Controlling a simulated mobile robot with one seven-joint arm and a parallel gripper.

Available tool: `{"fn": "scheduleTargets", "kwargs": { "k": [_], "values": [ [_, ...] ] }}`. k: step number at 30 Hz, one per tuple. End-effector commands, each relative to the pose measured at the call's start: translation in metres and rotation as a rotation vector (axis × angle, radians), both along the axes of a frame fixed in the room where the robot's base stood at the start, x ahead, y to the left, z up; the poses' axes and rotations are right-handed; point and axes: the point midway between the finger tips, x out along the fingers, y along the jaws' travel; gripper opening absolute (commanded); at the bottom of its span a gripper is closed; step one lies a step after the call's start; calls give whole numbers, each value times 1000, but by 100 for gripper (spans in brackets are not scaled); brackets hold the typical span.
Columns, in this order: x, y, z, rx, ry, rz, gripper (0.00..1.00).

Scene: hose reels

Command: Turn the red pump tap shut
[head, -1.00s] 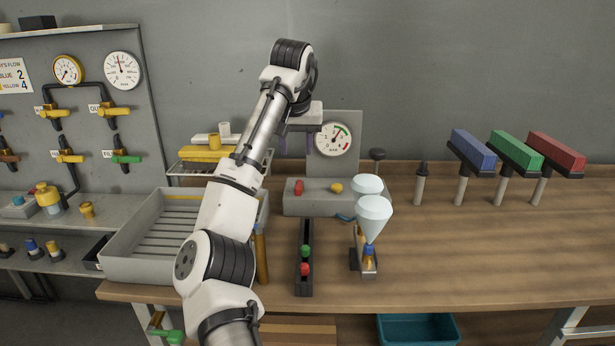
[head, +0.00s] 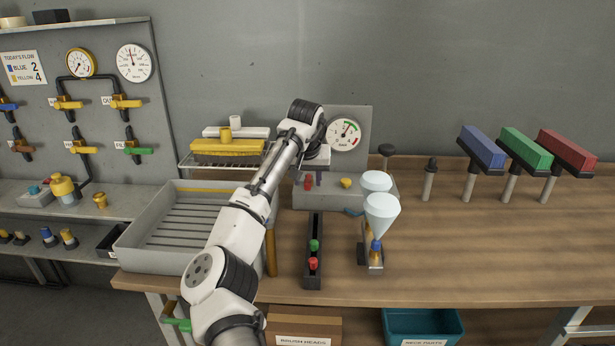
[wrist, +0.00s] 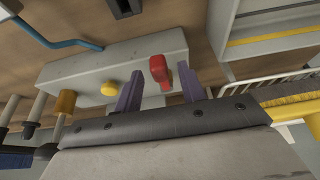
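The red pump tap (head: 308,182) stands on top of the grey pump block (head: 328,198), left of a yellow tap (head: 346,183). In the wrist view the red tap (wrist: 159,72) shows between and just beyond the two purple fingers of my gripper (wrist: 160,87). The fingers are apart, with the tap's red handle in the gap. I see space on each side of it, so no contact shows. In the head view my gripper (head: 313,178) is just above the block, partly hidden by my wrist. The yellow tap (wrist: 109,88) is outside the fingers in the wrist view.
A pressure gauge (head: 344,134) stands on a panel behind the block. A grey slatted tray (head: 129,243) lies to the left. A white funnel (head: 381,216) and a dark rack (head: 313,273) with red and green pieces stand in front.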

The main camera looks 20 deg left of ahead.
Motion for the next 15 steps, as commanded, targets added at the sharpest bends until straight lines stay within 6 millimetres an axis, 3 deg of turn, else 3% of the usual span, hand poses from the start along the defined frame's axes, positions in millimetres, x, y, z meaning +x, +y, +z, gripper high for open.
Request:
{"fn": "scheduleTargets", "kwargs": {
  "k": [5,12,15],
  "values": [
    [0,0,0,0,0,0,40],
    [0,0,0,0,0,0,9],
    [0,0,0,0,0,0,0]
  ]
}}
